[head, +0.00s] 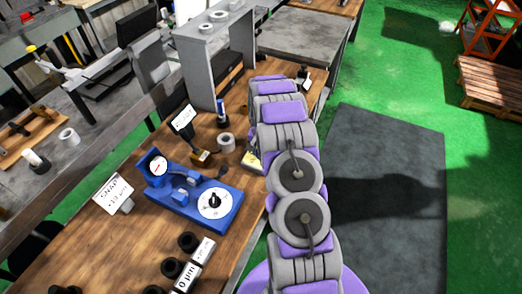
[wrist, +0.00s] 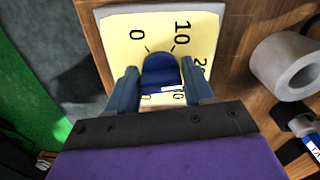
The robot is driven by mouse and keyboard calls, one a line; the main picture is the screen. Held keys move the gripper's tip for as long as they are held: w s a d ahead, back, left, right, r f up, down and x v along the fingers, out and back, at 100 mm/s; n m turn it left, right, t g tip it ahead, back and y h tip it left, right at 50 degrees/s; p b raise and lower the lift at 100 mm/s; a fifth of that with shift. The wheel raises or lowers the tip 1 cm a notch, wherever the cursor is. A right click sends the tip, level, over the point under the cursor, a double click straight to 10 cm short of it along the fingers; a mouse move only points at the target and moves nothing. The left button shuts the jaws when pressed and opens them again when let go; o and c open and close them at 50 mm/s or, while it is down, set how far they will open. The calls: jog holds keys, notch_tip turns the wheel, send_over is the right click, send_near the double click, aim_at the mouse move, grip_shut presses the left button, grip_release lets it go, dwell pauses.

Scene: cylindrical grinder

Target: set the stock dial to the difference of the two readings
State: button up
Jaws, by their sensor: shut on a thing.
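A yellow dial plate (wrist: 117,30) with black numbers, 0 and 10 among them, lies under my gripper in the wrist view. My gripper (wrist: 160,69) is shut on the blue knob (wrist: 160,75) at its middle, one finger on each side. A white strip shows at the knob's near side; the knob's exact setting is unclear. In the head view, an edge of the yellow plate (head: 252,161) shows beside my arm, which hides my gripper. A blue bench device (head: 178,203) carries a round gauge (head: 158,167) and a white dial (head: 215,203). Their readings are too small to tell.
The wooden bench (head: 135,233) also holds a grey ring (head: 226,143), a sign on a stand (head: 183,118), a white lettered sign (head: 114,193) and several dark cylinders at the front. A grey frame (head: 203,62) stands behind. Green floor lies to the right.

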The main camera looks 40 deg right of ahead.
jog(key=shift+w+r+m, duration=0.1)
jog(key=shift+w+m, duration=0.1)
jog(key=shift+m, duration=0.7)
jog(key=shift+d, duration=0.1)
jog(key=o, duration=1)
notch_tip(320, 180, up, 17)
jog(key=shift+r+p, duration=0.1)
jog(key=shift+p, duration=0.7)
jog(key=shift+c, duration=0.6)
